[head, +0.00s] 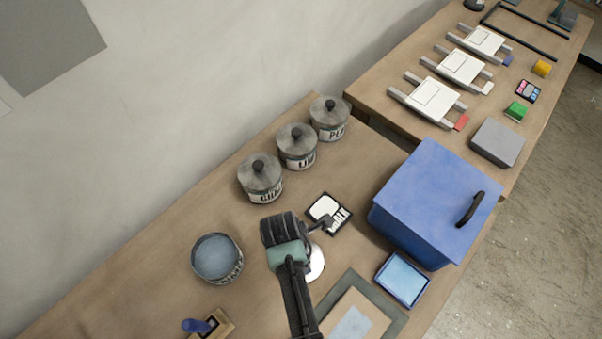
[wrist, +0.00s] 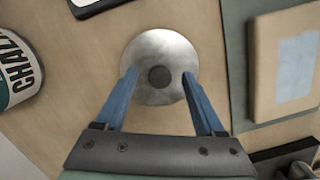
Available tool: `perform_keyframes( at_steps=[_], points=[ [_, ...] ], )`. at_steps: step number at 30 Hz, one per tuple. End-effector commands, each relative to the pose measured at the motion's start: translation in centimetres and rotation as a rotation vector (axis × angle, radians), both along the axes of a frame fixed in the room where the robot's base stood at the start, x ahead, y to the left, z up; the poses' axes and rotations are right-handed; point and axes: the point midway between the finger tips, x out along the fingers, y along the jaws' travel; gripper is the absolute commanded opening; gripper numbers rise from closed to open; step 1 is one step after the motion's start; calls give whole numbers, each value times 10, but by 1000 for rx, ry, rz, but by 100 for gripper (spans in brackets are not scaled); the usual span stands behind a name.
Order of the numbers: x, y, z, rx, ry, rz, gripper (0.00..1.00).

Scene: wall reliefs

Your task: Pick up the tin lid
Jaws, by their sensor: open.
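The tin lid (wrist: 160,48) is a round grey metal disc with a dark knob (wrist: 160,77) at its centre. It lies on the wooden table; in the head view its pale rim (head: 317,262) shows beside my arm, which hides the rest. My gripper (wrist: 159,76) is open over the lid, with one blue finger on each side of the knob. I see no finger touching the knob, and the height gap is hard to judge. An open tin (head: 216,260) without a lid, bluish inside, stands left of my arm.
Several lidded tins (head: 262,180) stand along the wall. A dark-framed card (head: 328,213) lies near the lid, and a framed board (head: 397,325) on the other side. A large blue box (head: 425,200) and a small blue tray (head: 402,279) are to the right. A blue-handled stamp (head: 196,326) is front left.

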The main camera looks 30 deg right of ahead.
Motion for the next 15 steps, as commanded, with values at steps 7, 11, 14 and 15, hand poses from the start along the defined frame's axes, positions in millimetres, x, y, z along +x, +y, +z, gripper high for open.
perform_keyframes(
  at_steps=[7, 11, 14, 15],
  points=[
    [0, 0, 0, 0, 0, 0, 39],
    [0, 0, 0, 0, 0, 0, 15],
    [0, 0, 0, 0, 0, 0, 0],
    [0, 0, 0, 0, 0, 0, 0]
  ],
)
